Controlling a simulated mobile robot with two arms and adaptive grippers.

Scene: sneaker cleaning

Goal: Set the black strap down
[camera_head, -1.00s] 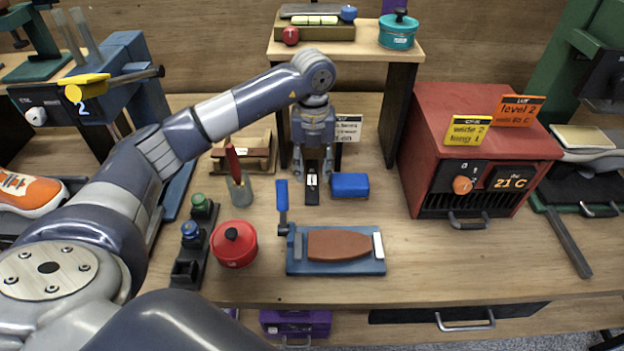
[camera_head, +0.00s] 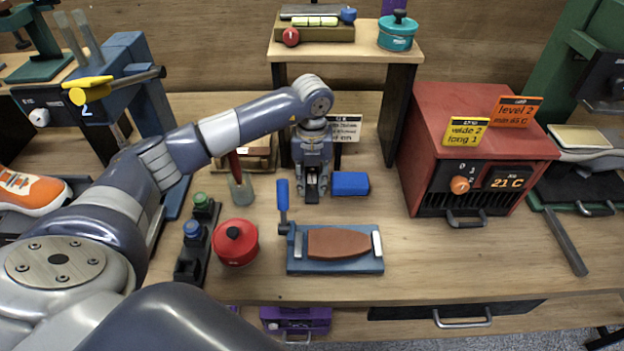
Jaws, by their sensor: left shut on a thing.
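My left gripper (camera_head: 312,196) points down at the table behind the blue board, beside a small blue block. It is shut on the black strap (camera_head: 312,183), a small dark piece with a pale mark that shows between the fingers. The fingers cover most of the strap's sides. The strap's lower end is at or close to the tabletop; I cannot tell whether it touches. My right gripper is not in view.
The blue block (camera_head: 350,184) is close on the right. A blue board with a brown sole-shaped piece (camera_head: 338,243) and a blue-handled lever (camera_head: 283,200) lies in front. A red pot (camera_head: 235,243) and cup (camera_head: 241,190) stand left. Bare table lies toward the red oven (camera_head: 475,150).

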